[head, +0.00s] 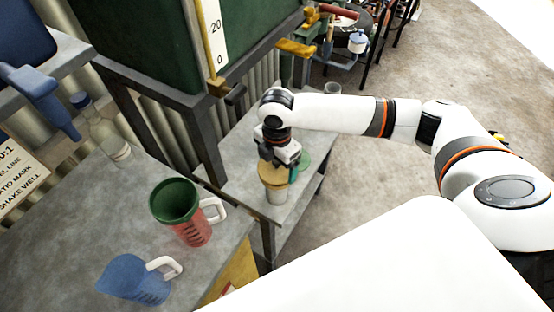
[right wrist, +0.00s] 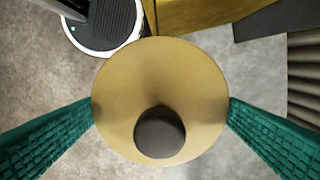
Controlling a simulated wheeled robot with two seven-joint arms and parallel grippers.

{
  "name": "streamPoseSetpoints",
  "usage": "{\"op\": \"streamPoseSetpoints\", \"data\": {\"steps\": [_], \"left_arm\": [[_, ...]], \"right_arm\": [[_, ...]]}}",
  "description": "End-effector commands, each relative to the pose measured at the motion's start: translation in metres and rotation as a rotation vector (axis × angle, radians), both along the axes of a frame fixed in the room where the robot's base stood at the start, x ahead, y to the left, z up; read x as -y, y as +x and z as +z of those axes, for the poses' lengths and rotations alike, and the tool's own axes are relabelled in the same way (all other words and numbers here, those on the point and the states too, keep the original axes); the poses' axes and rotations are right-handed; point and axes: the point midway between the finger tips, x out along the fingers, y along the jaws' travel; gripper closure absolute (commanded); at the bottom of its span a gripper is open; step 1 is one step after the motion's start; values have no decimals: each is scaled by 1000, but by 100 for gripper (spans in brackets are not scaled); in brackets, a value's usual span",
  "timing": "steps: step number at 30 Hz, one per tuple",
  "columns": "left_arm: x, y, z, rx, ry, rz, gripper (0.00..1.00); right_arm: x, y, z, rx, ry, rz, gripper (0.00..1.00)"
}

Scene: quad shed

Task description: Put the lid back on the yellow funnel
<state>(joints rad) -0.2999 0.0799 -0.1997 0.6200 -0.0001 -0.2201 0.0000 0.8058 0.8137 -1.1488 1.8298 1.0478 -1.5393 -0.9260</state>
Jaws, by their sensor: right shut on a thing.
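A yellow round piece (head: 272,175) sits at the top of a pale cup (head: 276,196) on the narrow grey bench. My right gripper (head: 280,160) is over it, pointing down. In the right wrist view the yellow piece (right wrist: 160,80) fills the space between my two green fingers, which are shut on its sides. A dark round centre (right wrist: 160,132) shows on it; I cannot tell whether it is a knob or a hole, nor whether the piece is the funnel or its lid. My left gripper is not in view.
A dark post and a green tank (head: 150,40) border the bench on the left.

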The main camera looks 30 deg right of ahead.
Motion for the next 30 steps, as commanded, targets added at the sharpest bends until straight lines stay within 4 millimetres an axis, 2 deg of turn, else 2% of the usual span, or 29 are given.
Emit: {"op": "streamPoseSetpoints", "data": {"steps": [14,15,16,30], "left_arm": [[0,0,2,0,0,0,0],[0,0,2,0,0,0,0],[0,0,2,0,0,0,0],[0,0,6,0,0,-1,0]], "right_arm": [[0,0,0,1,0,1,31],[0,0,0,1,0,1,3],[0,0,0,1,0,1,0],[0,0,4,1,0,0,0]]}}
